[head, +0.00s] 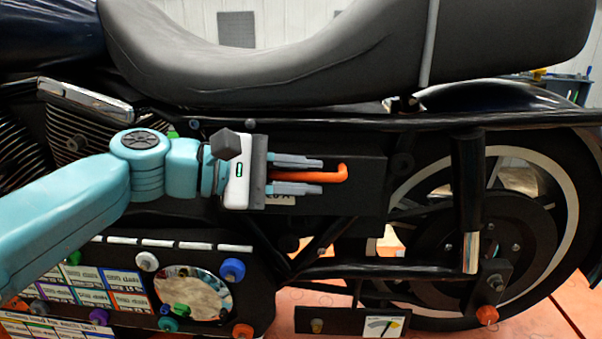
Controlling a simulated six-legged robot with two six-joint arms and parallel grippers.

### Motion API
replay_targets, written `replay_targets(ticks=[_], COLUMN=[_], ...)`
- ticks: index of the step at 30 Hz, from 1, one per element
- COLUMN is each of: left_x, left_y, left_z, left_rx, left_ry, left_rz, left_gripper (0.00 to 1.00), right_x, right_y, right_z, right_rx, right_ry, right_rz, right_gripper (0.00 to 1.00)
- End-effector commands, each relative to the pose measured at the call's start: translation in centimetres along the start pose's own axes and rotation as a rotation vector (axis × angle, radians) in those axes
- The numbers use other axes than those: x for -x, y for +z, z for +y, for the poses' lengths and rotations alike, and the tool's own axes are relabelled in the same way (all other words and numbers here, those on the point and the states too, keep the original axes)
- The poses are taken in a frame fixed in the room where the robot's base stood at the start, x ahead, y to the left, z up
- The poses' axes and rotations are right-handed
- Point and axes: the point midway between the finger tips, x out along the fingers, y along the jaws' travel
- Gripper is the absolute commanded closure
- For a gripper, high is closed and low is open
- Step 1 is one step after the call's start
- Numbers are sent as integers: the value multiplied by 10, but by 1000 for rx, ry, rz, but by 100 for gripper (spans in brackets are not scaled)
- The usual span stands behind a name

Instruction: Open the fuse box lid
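The fuse box (360,190) looks to be the black box under the motorcycle seat, behind my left gripper. Its front face appears flat and closed, with part of a white label showing below the gripper. An orange bar handle (341,174) lies across its front and bends at its right end. My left gripper (318,174) points right, with one grey finger above the bar and one below it. The bar fills most of the narrow gap, and I cannot tell whether the fingers touch it. The gripper hides the left part of the box. My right gripper is not in view.
The seat (270,70) overhangs above, with a black frame tube below it. A shock absorber (467,190) and the rear wheel (560,200) stand to the right. A panel with coloured knobs and labels (130,285) is at the lower left.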

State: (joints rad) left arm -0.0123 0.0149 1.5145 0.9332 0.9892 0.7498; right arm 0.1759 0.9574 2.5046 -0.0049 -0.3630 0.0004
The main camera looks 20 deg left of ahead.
Motion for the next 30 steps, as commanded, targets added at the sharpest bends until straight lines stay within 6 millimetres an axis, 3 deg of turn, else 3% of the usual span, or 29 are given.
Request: replay_targets(ticks=[4,6,7,17,23,30], left_x=[0,0,0,0,0,2], left_y=[0,0,0,-2,0,3], left_z=[0,0,0,-5,-18,-41], left_rx=[0,0,0,-21,-105,-290], left_ry=[1,0,0,8,44,120], left_rz=[0,0,0,1,2,2], left_gripper=[75,98,100,100,100,100], right_x=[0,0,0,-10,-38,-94], right_y=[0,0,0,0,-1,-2], right_z=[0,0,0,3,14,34], right_rx=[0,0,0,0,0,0], right_ry=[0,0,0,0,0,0], right_rz=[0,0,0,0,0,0], right_gripper=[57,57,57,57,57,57])
